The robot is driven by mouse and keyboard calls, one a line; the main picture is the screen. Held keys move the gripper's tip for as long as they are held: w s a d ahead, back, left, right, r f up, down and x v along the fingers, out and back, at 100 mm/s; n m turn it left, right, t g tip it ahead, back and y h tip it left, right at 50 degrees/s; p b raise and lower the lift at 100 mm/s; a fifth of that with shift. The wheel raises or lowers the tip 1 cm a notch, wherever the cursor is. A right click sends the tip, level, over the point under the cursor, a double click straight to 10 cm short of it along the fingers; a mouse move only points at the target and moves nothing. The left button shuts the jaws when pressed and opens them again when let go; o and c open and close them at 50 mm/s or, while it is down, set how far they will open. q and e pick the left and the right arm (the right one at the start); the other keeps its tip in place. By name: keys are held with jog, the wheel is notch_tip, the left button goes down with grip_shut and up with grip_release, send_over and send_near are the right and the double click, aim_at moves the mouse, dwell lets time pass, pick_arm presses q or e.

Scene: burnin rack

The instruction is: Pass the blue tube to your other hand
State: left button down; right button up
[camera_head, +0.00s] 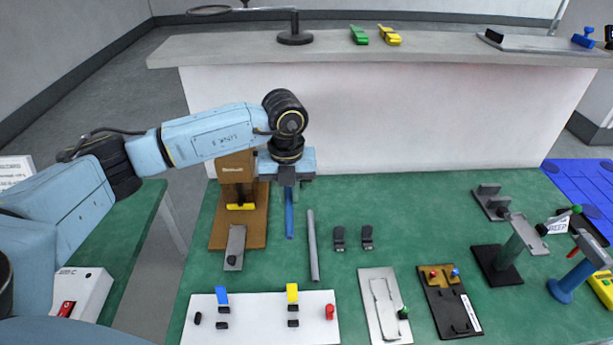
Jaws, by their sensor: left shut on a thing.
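The blue tube (289,217) is a thin rod hanging upright below my left gripper (287,183) in the head view. The left gripper points down and is shut on the upper end of the tube. The tube's lower end is over the green mat; I cannot tell whether it touches. My right gripper is not in the view.
A grey rod (313,245) lies on the green mat (380,215) just right of the tube. A brown wooden stand (225,235) is on the left. A white board (260,312) with coloured clips is in front. Several fixtures fill the right side.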

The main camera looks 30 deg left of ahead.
pick_arm(q)
jog(key=shift+r, duration=0.3)
jog(key=m, duration=0.2)
jog(key=d+m, duration=0.1)
jog(key=m, duration=0.1)
jog(key=shift+s+r, duration=0.15)
jog(key=s+d+r+n, duration=0.1)
jog(key=s+d+n, duration=0.1)
jog(key=n, duration=1.4)
jog(key=s+d+r+n+b, duration=0.1)
jog(key=d+n, duration=0.4)
jog(key=n, duration=1.2)
jog(key=shift+s+d+r+n, duration=0.15)
jog(key=shift+s+r+n, duration=0.15)
jog(key=shift+s+r, duration=0.35)
jog(key=shift+w+r, duration=0.15)
